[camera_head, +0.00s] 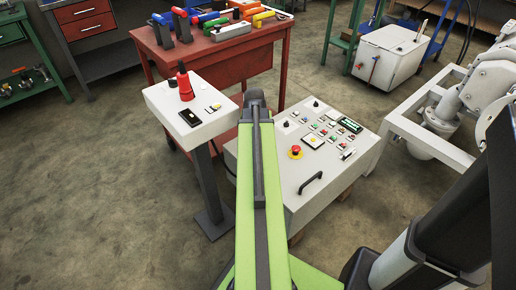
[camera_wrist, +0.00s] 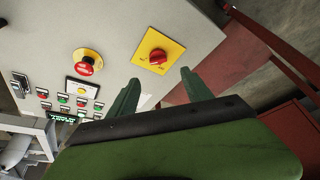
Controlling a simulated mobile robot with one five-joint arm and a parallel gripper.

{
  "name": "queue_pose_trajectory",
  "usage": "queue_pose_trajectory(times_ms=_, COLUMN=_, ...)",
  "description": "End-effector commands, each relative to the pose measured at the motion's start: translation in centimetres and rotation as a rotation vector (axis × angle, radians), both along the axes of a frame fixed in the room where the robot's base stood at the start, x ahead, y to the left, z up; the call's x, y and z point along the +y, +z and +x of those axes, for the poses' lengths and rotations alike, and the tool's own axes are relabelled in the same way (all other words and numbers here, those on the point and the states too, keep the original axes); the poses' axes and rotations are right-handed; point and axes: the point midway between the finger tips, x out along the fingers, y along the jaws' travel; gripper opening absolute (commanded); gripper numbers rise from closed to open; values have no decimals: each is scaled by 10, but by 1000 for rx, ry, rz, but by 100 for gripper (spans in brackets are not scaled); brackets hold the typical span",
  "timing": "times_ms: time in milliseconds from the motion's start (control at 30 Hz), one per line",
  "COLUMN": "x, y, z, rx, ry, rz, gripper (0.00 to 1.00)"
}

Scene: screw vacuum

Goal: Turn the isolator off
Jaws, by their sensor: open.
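The isolator (camera_wrist: 157,56) is a red rotary knob on a square yellow plate, set in the pale panel of the console (camera_wrist: 133,22). Its markings are too small to read. My gripper (camera_wrist: 158,82) is open and empty, with its two green fingers spread below the isolator in the wrist view. The knob shows just above the gap between the fingertips; no contact is visible. In the head view my green arm reaches over the left part of the console (camera_head: 330,195), and the isolator and fingers do not show there.
A red emergency stop (camera_wrist: 87,66) on a yellow collar sits left of the isolator, near several small buttons. The console has a black handle (camera_head: 310,183). A pedestal box (camera_head: 207,123) with a red device stands left of my arm. A red workbench (camera_head: 205,58) stands behind.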

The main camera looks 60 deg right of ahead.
Motion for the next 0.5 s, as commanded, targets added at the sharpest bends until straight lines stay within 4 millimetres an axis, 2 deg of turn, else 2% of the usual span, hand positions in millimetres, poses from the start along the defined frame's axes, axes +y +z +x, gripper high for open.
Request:
queue_pose_trajectory(times_ms=33, x=-6, y=-23, z=2, rx=0, ry=-1, rz=0, gripper=58)
queue_pose_trajectory(times_ms=100, x=-12, y=-37, z=5, rx=0, ry=-2, rz=0, gripper=58)
queue_pose_trajectory(times_ms=400, x=-35, y=-96, z=15, rx=0, ry=-4, rz=0, gripper=58)
queue_pose_trajectory(times_ms=500, x=-39, y=-105, z=17, rx=0, ry=-4, rz=0, gripper=58)
